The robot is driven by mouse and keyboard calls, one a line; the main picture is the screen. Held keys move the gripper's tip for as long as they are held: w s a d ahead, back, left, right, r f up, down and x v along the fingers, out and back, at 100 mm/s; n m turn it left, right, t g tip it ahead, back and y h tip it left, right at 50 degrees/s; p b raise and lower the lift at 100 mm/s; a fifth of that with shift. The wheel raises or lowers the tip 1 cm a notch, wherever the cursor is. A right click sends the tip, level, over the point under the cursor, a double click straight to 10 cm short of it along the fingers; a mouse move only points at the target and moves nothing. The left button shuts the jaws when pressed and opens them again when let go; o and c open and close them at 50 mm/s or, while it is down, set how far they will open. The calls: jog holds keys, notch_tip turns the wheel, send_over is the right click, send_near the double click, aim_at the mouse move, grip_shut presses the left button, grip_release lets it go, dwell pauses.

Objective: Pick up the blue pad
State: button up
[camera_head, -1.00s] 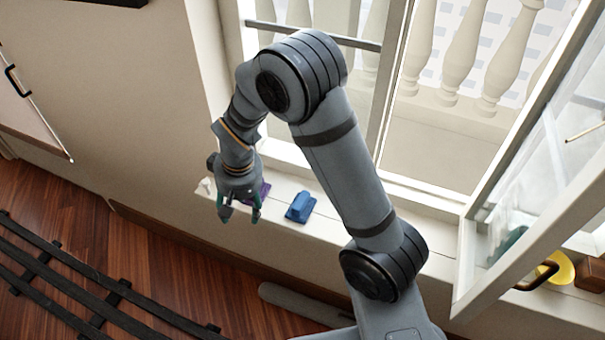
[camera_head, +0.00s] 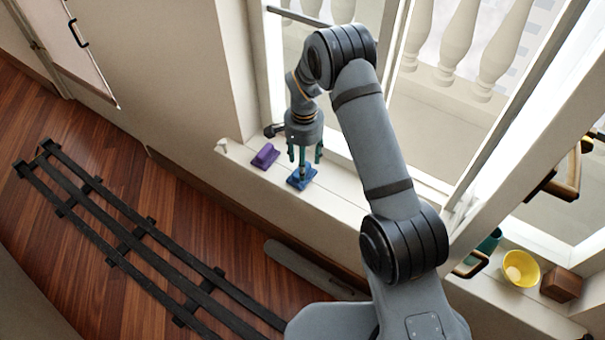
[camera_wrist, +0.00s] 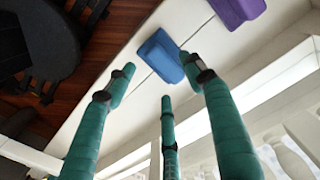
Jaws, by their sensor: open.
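The blue pad (camera_head: 297,182) lies on the white window sill, partly covered by my gripper's fingers in the head view. In the wrist view the blue pad (camera_wrist: 157,52) lies just beyond the fingertips. My gripper (camera_head: 304,164) points down over the blue pad with its green fingers spread. In the wrist view my gripper (camera_wrist: 161,76) is open, with nothing held between its fingers. The head view does not show clearly whether a fingertip touches the pad.
A purple pad (camera_head: 265,157) lies on the sill (camera_head: 345,208) left of the blue pad. A yellow bowl (camera_head: 521,268) and a brown block (camera_head: 561,284) stand farther right along the sill. The window frame rises behind. Black rails (camera_head: 130,240) lie on the wooden floor.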

aim_at(294, 180)
notch_tip(294, 180, down, 4)
jog(key=shift+w+a+f, duration=0.1)
jog(key=shift+a+f, duration=0.05)
jog(key=shift+f, duration=0.1)
jog(key=shift+c, duration=0.7)
jog(key=c, duration=1.1)
